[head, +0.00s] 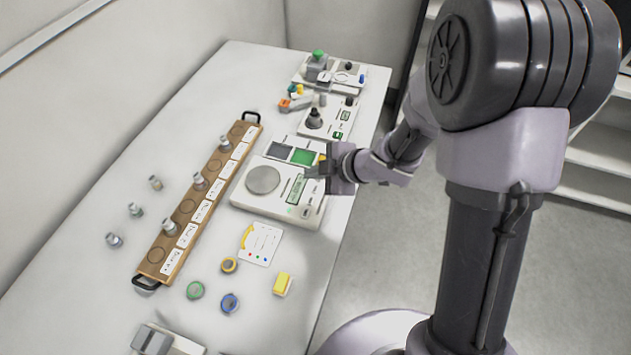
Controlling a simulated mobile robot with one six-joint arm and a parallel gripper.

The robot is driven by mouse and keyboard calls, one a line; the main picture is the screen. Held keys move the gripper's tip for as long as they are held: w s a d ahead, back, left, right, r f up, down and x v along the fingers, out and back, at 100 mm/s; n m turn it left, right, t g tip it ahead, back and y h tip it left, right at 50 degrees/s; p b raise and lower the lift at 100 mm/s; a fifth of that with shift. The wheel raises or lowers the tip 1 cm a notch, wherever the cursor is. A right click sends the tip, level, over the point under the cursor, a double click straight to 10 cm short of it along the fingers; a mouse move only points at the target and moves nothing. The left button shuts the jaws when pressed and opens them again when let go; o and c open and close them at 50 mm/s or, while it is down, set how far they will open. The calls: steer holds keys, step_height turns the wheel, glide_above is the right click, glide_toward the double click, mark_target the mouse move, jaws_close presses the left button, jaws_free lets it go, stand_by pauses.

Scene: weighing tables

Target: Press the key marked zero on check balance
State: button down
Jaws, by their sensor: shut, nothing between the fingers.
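A white balance (240,198) with a round grey pan (263,180) and a lit green display (297,189) stands near the right edge of the table. Small marks or keys (291,211) show on its front panel; their labels are too small to read. My gripper (310,172) is shut and empty, and appears above the far end of this balance's display. I cannot tell its exact height or whether it touches. A second balance (345,117) with a dark weight on it stands farther back. I cannot tell from lettering which is the check balance.
A wooden rack (153,268) with metal weights and cards runs along the table (200,120). Several loose weights stand left of it. A card (261,244), tape rolls (229,302) and a yellow block (282,284) lie in front. More equipment (318,72) stands at the back.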

mark_target(313, 203)
steer(key=shift+f, duration=0.1)
step_height(313, 203, down, 9)
steer(key=b, duration=0.8)
steer(key=shift+r+b, duration=0.2)
steer(key=shift+b, duration=0.1)
stand_by(1.5)
steer(key=shift+f+b, duration=0.3)
steer(key=shift+f, duration=0.1)
steer(key=shift+f, duration=0.35)
stand_by(0.4)
stand_by(0.3)
steer(key=shift+r+p, duration=0.6)
steer(key=shift+r, duration=0.2)
